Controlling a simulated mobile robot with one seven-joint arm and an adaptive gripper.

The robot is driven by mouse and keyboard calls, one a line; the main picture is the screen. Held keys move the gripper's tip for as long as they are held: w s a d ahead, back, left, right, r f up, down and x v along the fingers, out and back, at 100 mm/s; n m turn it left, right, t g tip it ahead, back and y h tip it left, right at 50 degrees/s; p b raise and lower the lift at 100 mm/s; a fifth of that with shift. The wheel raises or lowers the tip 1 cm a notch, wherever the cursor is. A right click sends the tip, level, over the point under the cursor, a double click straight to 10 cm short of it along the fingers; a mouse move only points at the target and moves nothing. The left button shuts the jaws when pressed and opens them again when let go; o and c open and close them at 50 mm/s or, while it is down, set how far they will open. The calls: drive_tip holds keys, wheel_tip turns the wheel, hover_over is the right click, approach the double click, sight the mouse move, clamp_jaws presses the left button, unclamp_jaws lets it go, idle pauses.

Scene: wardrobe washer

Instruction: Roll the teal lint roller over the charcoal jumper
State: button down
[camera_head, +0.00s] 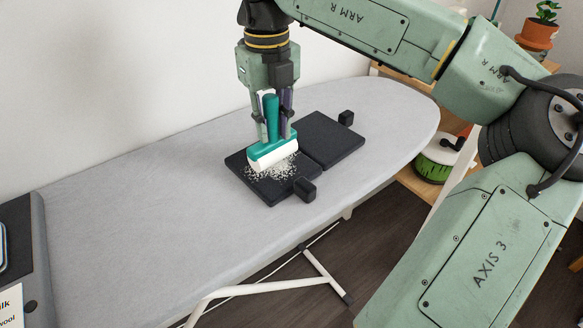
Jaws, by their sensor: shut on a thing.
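The charcoal jumper (237,164) lies flat and folded on the ironing board, seen as two dark square panels with a small block-like part at each outer side. White lint covers much of its nearer left panel; the right panel (328,137) looks clean. My gripper (272,134) points down over the left panel and is shut on the upright handle of the teal lint roller (271,114). The roller's white head (272,157) is down at the lint, and it looks to touch the panel. The fabric under the head is hidden.
The grey ironing board (130,200) has wide free room left of the jumper. A dark grey unit (38,260) stands at its left end. A green and white round container (436,162) and a potted plant (540,30) stand beyond the right end.

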drive_tip(key=shift+w, duration=0.1)
drive_tip(key=w+a+p, duration=0.2)
drive_tip(key=w+a, duration=0.1)
drive_tip(key=w, duration=0.1)
drive_tip(key=shift+a, duration=0.15)
idle(0.4)
drive_tip(key=s+d, duration=0.1)
drive_tip(key=s, duration=0.1)
drive_tip(key=s+d+b, duration=0.1)
drive_tip(key=d, duration=0.1)
drive_tip(key=shift+s+f, duration=0.1)
drive_tip(key=shift+s, duration=0.3)
drive_tip(key=shift+s+d, duration=0.15)
drive_tip(key=shift+s, duration=0.05)
drive_tip(key=shift+s+d+b, duration=0.1)
drive_tip(key=shift+b, duration=0.2)
drive_tip(key=s+d, duration=0.1)
drive_tip(key=s, duration=0.1)
drive_tip(key=s+d+b, duration=0.1)
drive_tip(key=d, duration=0.1)
drive_tip(key=shift+s, duration=0.4)
